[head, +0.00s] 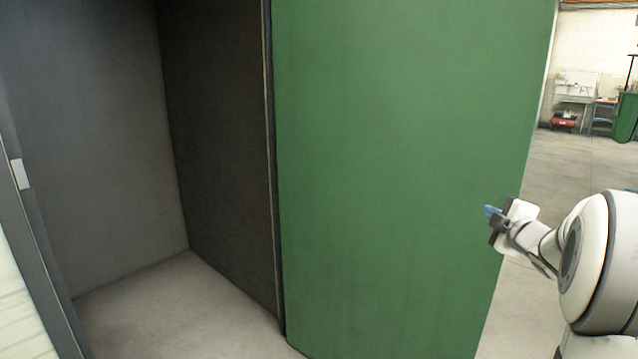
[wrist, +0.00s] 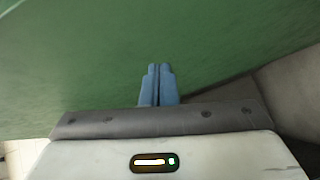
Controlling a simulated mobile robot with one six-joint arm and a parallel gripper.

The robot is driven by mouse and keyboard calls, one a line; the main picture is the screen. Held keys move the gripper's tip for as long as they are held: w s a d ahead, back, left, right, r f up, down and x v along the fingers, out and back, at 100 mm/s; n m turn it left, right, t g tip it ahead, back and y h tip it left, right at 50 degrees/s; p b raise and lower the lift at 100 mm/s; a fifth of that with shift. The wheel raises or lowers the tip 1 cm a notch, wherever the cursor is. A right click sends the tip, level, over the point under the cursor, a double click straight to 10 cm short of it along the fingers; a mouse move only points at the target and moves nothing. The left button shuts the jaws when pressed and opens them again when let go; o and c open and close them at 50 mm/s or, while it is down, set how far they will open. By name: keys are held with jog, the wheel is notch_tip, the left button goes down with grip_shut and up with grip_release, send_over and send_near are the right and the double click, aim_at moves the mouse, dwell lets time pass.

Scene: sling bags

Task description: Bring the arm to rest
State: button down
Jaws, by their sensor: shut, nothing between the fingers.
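My gripper (head: 488,212) is at the right of the head view, in front of the right part of a large green panel (head: 400,150). In the wrist view my gripper (wrist: 159,70) has its two blue fingers side by side, pressed together, with nothing between them. The green panel (wrist: 60,60) fills most of the wrist view beyond the fingertips. I cannot tell whether the fingertips touch it.
To the left of the green panel is an open dark recess (head: 215,130) with a bare grey floor (head: 190,310). A dark frame edge (head: 40,240) stands at far left. Open concrete floor (head: 590,165) and a distant workbench (head: 574,98) show at right.

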jog(key=s+a+f+m+g+p, duration=0.1)
jog(key=s+a+f+m+g, duration=0.2)
jog(key=s+a, duration=0.5)
jog(key=s+a+f+m+g+p, duration=0.1)
jog(key=s+a+f+m+g, duration=0.3)
jog(key=s+a, duration=0.5)
jog(key=s+a+f+m+g+p, duration=0.1)
jog(key=s+a+f+m+g, duration=0.2)
jog(key=s+a+m+g, duration=0.4)
jog(key=s+a, duration=0.1)
jog(key=s, duration=0.8)
jog(key=shift+a+f+m+p, duration=0.2)
jog(key=shift+a+m+p, duration=0.15)
jog(key=shift+m, duration=0.05)
